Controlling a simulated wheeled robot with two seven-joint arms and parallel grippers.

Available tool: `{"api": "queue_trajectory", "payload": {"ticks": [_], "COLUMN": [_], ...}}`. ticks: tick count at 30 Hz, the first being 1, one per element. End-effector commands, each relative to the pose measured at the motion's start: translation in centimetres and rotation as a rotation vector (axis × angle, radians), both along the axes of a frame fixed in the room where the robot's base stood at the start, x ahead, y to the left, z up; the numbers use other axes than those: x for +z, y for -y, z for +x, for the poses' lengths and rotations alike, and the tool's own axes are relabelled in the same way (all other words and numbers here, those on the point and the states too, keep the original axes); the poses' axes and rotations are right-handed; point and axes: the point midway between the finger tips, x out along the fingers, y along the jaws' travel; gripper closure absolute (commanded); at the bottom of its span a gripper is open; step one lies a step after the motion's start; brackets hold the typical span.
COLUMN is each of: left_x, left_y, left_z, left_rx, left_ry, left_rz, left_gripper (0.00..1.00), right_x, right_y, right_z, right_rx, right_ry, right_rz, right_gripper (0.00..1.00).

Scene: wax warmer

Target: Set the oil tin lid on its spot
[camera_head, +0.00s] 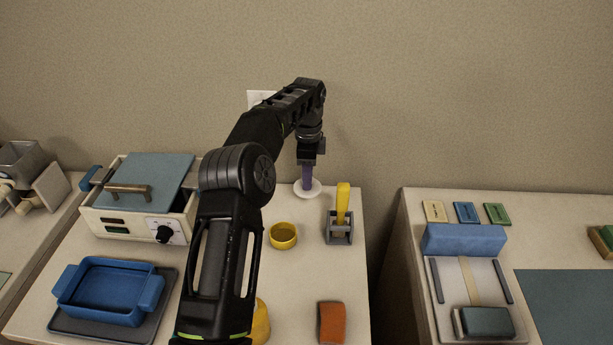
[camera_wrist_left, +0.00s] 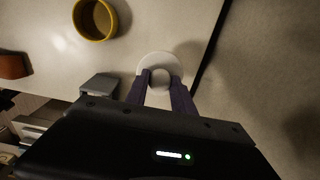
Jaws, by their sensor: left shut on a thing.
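The oil tin lid (camera_wrist_left: 158,58) appears as a white disc with a round grey knob in the left wrist view. It also shows in the head view as a white disc (camera_head: 313,191) near the back right of the middle table. My left gripper (camera_head: 307,185) points down over it, with its purple fingers shut on the knob; they show on both sides of it in the left wrist view (camera_wrist_left: 161,80). I cannot tell whether the disc touches the tabletop. An open yellow round tin (camera_head: 283,236) stands in front of the lid. My right gripper is out of view.
A grey holder with a yellow handle (camera_head: 342,210) stands right of the lid. An orange block (camera_head: 331,322) lies near the front. A warmer box (camera_head: 135,212) and blue tray (camera_head: 108,291) are at left. A gap separates the right-hand table (camera_head: 411,235).

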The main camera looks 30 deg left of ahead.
Motion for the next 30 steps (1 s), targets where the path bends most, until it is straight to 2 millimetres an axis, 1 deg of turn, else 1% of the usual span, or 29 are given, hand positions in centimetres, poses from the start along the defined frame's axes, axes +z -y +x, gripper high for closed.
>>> {"api": "queue_trajectory", "payload": {"ticks": [4, 8, 21, 25, 30], "left_x": [-0.1, -0.7, -4.1, -4.7, -4.8], "left_y": [0.0, 0.0, 0.0, 0.0, 0.0], "left_z": [0.0, 0.0, 0.0, 0.0, 0.0], "left_rx": [0.0, 0.0, 0.001, 0.001, 0.001], "left_ry": [0.001, 0.0, 0.0, 0.001, 0.001], "left_rz": [0.0, 0.0, 0.0, 0.0, 0.0], "left_gripper": [1.0, 1.0, 1.0, 1.0, 1.0], "right_x": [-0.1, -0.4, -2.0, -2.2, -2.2], "right_y": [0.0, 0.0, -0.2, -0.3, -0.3], "right_z": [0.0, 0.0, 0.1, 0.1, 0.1], "right_rx": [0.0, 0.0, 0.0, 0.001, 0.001], "right_ry": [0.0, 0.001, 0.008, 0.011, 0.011], "right_rz": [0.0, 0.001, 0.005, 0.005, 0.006], "right_gripper": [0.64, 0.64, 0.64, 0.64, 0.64]}}
